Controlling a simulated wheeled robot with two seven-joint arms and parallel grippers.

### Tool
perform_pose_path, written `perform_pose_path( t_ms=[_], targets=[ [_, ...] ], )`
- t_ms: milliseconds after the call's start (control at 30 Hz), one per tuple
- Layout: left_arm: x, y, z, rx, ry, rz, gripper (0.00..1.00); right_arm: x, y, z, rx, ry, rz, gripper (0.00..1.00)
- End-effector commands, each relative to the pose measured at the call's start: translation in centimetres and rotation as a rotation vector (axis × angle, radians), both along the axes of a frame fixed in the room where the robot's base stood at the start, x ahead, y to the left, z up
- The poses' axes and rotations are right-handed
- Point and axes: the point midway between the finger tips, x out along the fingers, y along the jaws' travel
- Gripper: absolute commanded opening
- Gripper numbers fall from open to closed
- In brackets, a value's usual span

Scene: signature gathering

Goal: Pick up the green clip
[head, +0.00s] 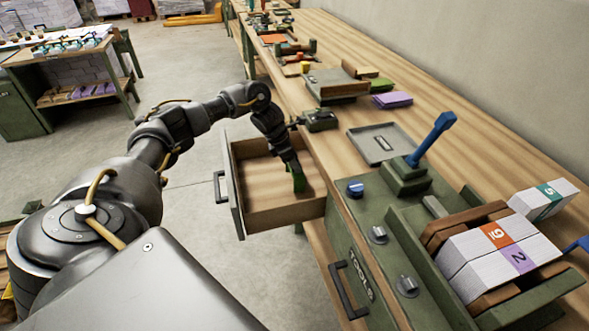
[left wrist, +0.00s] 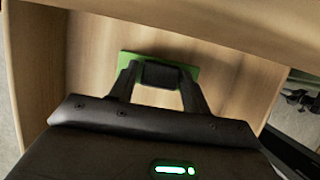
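The green clip (head: 299,183) is in the open wooden drawer (head: 262,182). In the left wrist view it shows as a flat green piece (left wrist: 127,63) with a dark block (left wrist: 160,75) in front. My left gripper (head: 293,166) reaches down into the drawer at the clip. In the left wrist view its two fingers (left wrist: 160,82) stand on either side of the dark block, overlapping the green piece. The fingers are apart, but I cannot tell whether they press on the clip. My right gripper is not in view.
The drawer walls close in around my left gripper. Above it, the workbench (head: 440,80) holds a grey tray (head: 383,143), a dark green device (head: 320,120) and a green machine with a blue lever (head: 432,140). Paper stacks (head: 480,252) lie at right. Open floor (head: 190,75) is at left.

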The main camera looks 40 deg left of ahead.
Motion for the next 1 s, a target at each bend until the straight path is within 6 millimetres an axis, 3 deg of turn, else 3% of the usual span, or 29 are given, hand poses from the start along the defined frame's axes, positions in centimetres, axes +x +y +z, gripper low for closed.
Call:
perform_pose_path(
  t_ms=[33, 233, 633, 767, 1000],
  targets=[
    [0.0, 0.0, 0.0, 0.0, 0.0, 0.0, 0.41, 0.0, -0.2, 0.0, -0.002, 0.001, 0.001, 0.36],
    [0.0, 0.0, 0.0, -0.001, -0.001, 0.0, 0.16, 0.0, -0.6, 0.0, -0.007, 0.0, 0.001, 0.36],
    [0.1, 0.0, 1.0, -0.001, -0.003, -0.001, 0.16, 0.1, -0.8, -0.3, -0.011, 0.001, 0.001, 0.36],
    [0.2, 0.0, 3.0, -0.001, -0.006, -0.001, 0.16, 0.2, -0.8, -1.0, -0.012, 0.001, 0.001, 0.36],
    [-4.4, 0.0, 8.4, 0.002, -0.007, -0.003, 0.16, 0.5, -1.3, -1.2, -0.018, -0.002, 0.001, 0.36]
  ],
)
